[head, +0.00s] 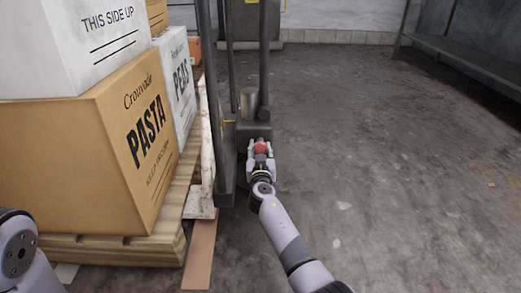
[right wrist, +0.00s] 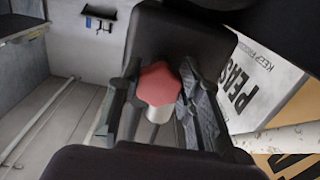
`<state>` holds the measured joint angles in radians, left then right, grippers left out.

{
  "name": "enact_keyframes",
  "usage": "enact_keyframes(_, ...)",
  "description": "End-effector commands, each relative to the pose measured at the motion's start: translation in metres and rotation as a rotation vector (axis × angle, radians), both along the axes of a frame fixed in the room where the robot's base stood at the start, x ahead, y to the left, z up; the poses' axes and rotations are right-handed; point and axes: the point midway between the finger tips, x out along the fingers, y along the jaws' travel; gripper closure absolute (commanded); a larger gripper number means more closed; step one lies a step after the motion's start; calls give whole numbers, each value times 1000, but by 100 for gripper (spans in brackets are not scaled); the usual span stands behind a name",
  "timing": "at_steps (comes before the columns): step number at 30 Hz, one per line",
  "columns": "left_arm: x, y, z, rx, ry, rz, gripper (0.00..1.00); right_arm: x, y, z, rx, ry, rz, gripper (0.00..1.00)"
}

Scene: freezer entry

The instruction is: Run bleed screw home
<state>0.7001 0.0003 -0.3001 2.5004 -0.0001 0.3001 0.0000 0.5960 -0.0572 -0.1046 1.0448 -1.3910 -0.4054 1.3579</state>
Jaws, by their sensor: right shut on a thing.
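The bleed screw has a red lobed knob (head: 261,147) and sits low on the dark pallet truck (head: 226,150). In the right wrist view the red knob (right wrist: 158,84) shows close up, with a pale metal shank (right wrist: 158,114) below it. My right gripper (head: 261,150) is shut on the bleed screw, with one finger on each side of it. The fingers also show in the right wrist view (right wrist: 155,105). How deep the screw sits cannot be seen. My left gripper is out of view; only part of my left arm shows at the lower left.
A wooden pallet (head: 160,240) carries boxes, among them a brown PASTA box (head: 115,150) and a white PEAS box (head: 178,85), close left of the truck. A brown board (head: 200,255) lies on the floor. The floor to the right is open, up to a bench (head: 470,65).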

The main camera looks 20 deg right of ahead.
Motion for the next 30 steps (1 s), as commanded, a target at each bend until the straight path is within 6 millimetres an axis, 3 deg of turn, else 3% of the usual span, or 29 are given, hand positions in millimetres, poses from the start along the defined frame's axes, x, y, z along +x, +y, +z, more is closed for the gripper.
enact_keyframes(19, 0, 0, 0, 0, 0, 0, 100, -1, 0, -5, 45, -5, -2, 95)
enact_keyframes(20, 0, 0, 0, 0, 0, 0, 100, -1, 0, -5, 45, -5, -2, 65)
enact_keyframes(30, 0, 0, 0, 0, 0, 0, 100, 0, 0, -2, 44, -10, -1, 46)
